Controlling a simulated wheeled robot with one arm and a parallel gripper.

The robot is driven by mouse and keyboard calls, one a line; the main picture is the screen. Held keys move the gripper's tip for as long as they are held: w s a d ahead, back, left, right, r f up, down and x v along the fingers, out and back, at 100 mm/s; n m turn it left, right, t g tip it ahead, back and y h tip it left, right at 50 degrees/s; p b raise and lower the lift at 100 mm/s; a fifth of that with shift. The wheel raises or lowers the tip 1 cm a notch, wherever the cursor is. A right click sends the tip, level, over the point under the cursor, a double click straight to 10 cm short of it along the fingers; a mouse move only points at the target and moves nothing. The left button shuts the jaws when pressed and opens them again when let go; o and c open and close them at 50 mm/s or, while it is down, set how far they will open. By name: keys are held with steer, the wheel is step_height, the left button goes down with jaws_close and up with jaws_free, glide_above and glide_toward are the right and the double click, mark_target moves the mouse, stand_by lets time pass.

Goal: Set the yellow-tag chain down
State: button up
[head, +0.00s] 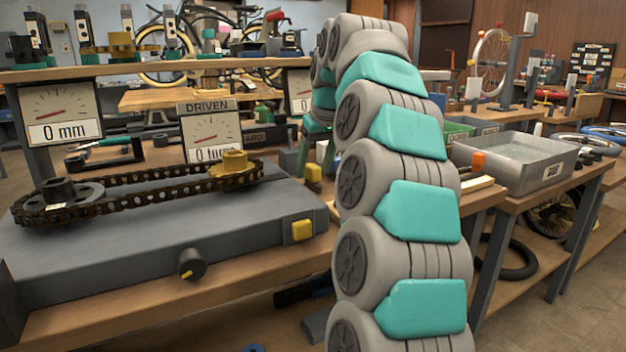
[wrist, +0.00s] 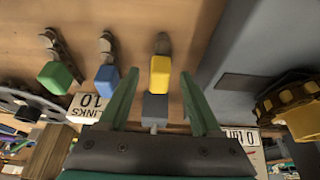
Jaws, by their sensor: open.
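The yellow tag (wrist: 160,75) has a short dark metal chain end (wrist: 162,44) beyond it, over the wooden bench top. A grey block (wrist: 155,107) sits between the fingers, nearer the palm. In the head view my arm covers part of this area, and how the chain rests is unclear.
A blue tag (wrist: 107,79) and a green tag (wrist: 55,77) with similar chain ends are beside the yellow one. A grey fixture (head: 180,225) holds a chain loop (head: 150,185) around two sprockets. A grey bin (head: 515,160) stands at right.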

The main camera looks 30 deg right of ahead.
steer(key=shift+x, duration=1.1)
jaws_close()
